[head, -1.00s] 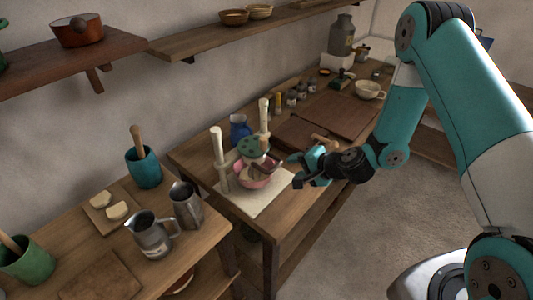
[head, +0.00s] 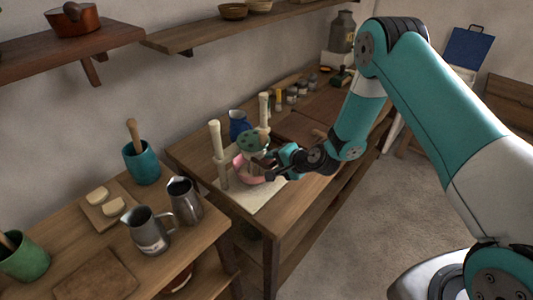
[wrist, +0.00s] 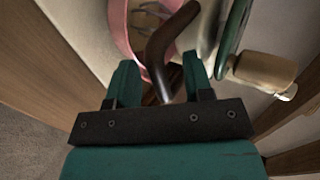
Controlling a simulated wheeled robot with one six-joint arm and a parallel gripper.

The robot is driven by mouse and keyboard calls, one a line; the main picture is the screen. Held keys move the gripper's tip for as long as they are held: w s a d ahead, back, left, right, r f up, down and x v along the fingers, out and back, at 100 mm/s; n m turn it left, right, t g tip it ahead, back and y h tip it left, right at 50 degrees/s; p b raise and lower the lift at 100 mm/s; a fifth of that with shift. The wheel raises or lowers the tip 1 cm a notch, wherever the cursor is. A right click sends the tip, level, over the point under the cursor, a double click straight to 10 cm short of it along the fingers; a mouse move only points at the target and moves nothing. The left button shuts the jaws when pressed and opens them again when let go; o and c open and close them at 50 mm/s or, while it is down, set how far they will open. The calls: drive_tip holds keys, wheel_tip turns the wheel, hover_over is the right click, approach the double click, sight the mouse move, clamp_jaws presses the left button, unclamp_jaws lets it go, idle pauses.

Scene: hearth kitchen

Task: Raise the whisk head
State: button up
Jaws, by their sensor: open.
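The whisk stand has two pale posts (head: 217,145) on a white board (head: 262,199) and a green disc-shaped head (head: 251,141) between them. In the wrist view the green disc (wrist: 234,30) shows edge-on at the right. A pink bowl (head: 243,170) sits below the head; it also shows in the wrist view (wrist: 119,25), with thin whisk wires near it. My gripper (head: 262,168) is open at the stand. In the wrist view a dark bent handle (wrist: 163,48) runs between my open fingers (wrist: 159,78). Whether they touch it I cannot tell.
A blue jug (head: 238,124) stands behind the stand. Metal pitchers (head: 149,231) and a teal pot (head: 141,163) stand on the nearer table at left. Jars and a wooden board (head: 300,127) lie farther back. The floor at right is clear.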

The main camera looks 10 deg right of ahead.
clamp_jaws()
drive_tip(key=shift+r, duration=0.15)
drive_tip(key=shift+r+p, duration=2.65)
drive_tip(key=shift+r, duration=1.1)
unclamp_jaws()
drive_tip(key=shift+s, duration=0.1)
